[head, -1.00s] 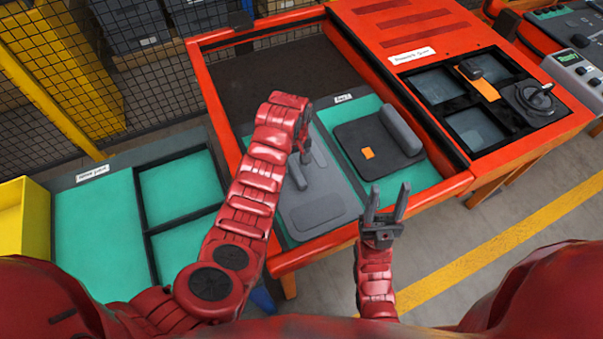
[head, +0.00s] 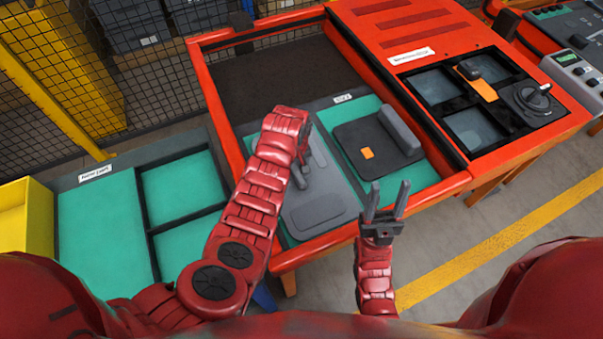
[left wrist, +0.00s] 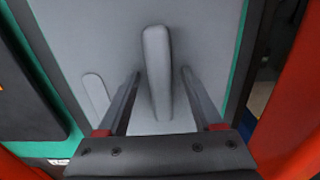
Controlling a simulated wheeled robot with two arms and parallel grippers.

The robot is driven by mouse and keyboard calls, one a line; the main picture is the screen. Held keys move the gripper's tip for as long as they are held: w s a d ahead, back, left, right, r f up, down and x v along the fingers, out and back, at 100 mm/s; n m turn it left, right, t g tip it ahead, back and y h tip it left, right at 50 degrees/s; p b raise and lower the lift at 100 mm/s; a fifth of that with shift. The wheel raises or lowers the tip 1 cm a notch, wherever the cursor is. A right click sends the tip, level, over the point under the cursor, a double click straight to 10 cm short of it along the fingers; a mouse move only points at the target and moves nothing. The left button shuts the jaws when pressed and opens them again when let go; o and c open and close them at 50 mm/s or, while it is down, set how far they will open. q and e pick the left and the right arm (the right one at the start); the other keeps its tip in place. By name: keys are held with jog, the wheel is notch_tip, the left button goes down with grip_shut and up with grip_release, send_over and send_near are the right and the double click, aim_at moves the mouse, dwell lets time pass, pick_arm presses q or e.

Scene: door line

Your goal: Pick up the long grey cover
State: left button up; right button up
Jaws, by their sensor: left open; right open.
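The long grey cover (head: 325,205) lies flat on the green-lined left bay of the red-framed table. It fills most of the left wrist view (left wrist: 90,40), with a raised grey grip bar (left wrist: 157,60) along its middle and a smaller raised pad at the left. My left gripper (head: 300,176) is over the cover, its jaws open on either side of the bar, with a gap on each side. Its fingers also show in the left wrist view (left wrist: 160,80). My arm hides part of the cover's left side.
A dark square cover (head: 350,138) with an orange patch and a grey bar lies just right of the grey cover. The red table rim (head: 440,190) runs along the front. A green tray (head: 95,230) with dividers and a yellow bin (head: 25,215) stand at left.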

aim_at(296, 169)
pick_arm(q)
grip_shut()
dwell(0.4)
jog(key=shift+r, duration=0.6)
notch_tip(296, 169, up, 6)
jog(key=shift+w+f+b, duration=0.1)
jog(key=shift+b, duration=0.7)
notch_tip(296, 169, up, 2)
jog(key=shift+r+p, duration=0.1)
jog(key=shift+p, duration=0.5)
notch_tip(296, 169, up, 17)
jog(key=p, duration=1.7)
